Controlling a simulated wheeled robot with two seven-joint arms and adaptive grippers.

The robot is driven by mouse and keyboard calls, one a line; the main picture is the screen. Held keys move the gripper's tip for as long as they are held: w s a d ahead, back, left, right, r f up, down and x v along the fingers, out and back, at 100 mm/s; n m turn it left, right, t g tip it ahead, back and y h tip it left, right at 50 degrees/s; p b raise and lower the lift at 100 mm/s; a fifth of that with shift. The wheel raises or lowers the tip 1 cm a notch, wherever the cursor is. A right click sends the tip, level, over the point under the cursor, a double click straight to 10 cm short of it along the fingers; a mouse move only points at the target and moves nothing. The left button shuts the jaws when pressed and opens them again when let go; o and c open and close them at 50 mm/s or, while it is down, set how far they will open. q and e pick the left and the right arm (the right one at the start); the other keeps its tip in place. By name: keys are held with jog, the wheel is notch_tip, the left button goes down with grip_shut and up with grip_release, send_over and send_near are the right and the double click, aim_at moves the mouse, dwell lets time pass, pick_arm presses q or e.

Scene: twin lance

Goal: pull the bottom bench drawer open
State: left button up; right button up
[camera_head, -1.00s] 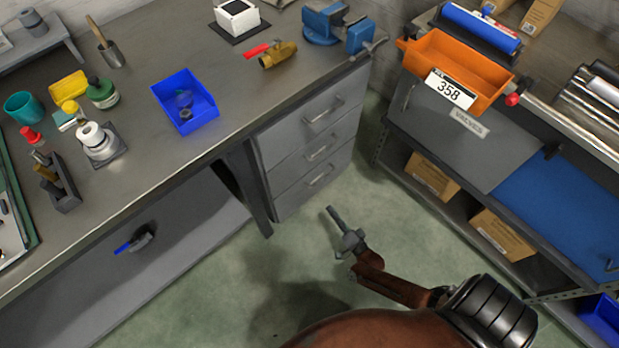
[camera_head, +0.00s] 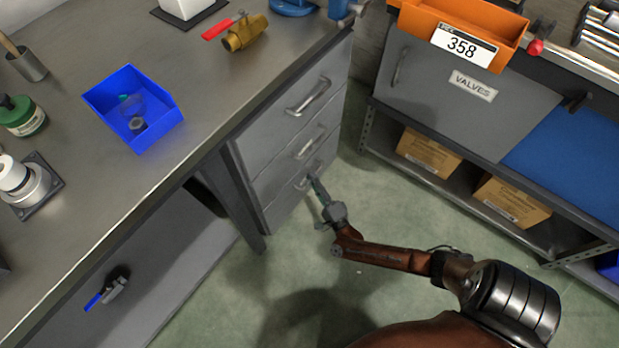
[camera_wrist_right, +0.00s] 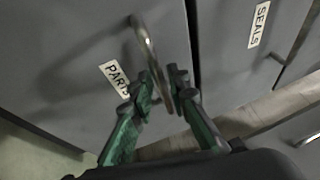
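The bottom bench drawer (camera_head: 285,207) is the lowest of three grey drawers under the right end of the bench, and its front looks flush with those above. My right gripper (camera_head: 316,182) is at its bar handle (camera_head: 301,184). In the right wrist view the gripper's green fingers (camera_wrist_right: 164,88) are close together on both sides of the metal handle (camera_wrist_right: 146,45), with little or no gap. A grey front with a "PARTS" label (camera_wrist_right: 115,78) lies behind them. My left gripper is not in view.
The bench leg (camera_head: 238,205) stands left of the drawers. A grey shelf unit with a "VALVES" panel (camera_head: 430,100) and cardboard boxes (camera_head: 430,152) stands to the right. Green floor (camera_head: 385,215) is clear before the drawers. A blue bin (camera_head: 150,125) is on the bench.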

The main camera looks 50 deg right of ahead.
jog(key=shift+w+d+r, duration=0.1)
jog(key=shift+w+d, duration=0.05)
jog(key=shift+w, duration=0.25)
jog(key=shift+c, duration=0.3)
grip_shut()
